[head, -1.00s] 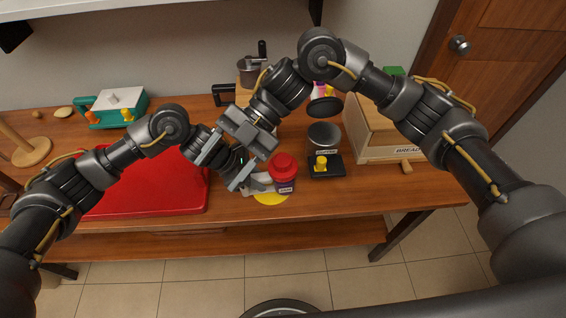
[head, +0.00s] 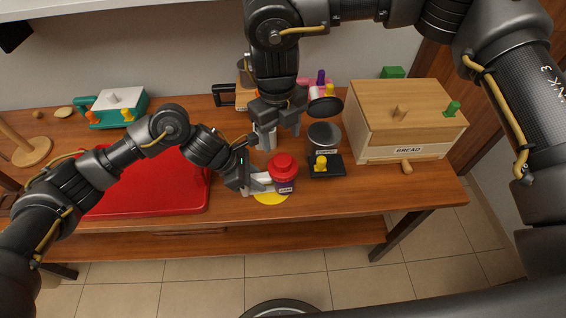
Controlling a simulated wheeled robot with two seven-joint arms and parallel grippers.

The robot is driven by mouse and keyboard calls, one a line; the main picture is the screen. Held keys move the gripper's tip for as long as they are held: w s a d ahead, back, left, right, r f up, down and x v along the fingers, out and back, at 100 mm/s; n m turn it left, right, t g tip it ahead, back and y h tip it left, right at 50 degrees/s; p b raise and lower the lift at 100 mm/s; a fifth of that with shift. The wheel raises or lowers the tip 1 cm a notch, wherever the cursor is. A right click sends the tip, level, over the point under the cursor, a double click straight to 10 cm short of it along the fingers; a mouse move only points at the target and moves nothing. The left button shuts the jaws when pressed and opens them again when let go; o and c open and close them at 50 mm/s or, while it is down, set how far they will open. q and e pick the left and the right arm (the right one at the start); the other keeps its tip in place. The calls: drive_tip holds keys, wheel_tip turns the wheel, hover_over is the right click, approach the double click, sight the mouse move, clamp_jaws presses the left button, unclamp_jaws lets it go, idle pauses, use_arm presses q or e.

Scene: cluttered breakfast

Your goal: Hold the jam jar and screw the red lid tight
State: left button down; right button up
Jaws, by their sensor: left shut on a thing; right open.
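The jam jar (head: 284,187) is a small dark jar with a pale label and stands upright on a yellow round mat (head: 271,199) near the table's front edge. The red lid (head: 282,165) sits on top of the jar; I cannot tell how tight it is. My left gripper (head: 262,182) is shut on the jam jar from its left side. My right gripper (head: 279,140) is open and empty, pointing down, above and just behind the lid, apart from it.
A coffee grinder (head: 324,138) with a dark open top stands right of the jar. A wooden bread box (head: 407,115) is at the right. A red board (head: 150,190) lies at the left, and a green toaster (head: 116,106) stands behind it.

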sight(283, 159)
drive_tip(key=shift+d+f, duration=0.15)
drive_tip(key=shift+f, duration=4)
drive_tip(key=shift+c, duration=0.4)
drive_tip(key=c, duration=1)
drive_tip(key=o, duration=1.1)
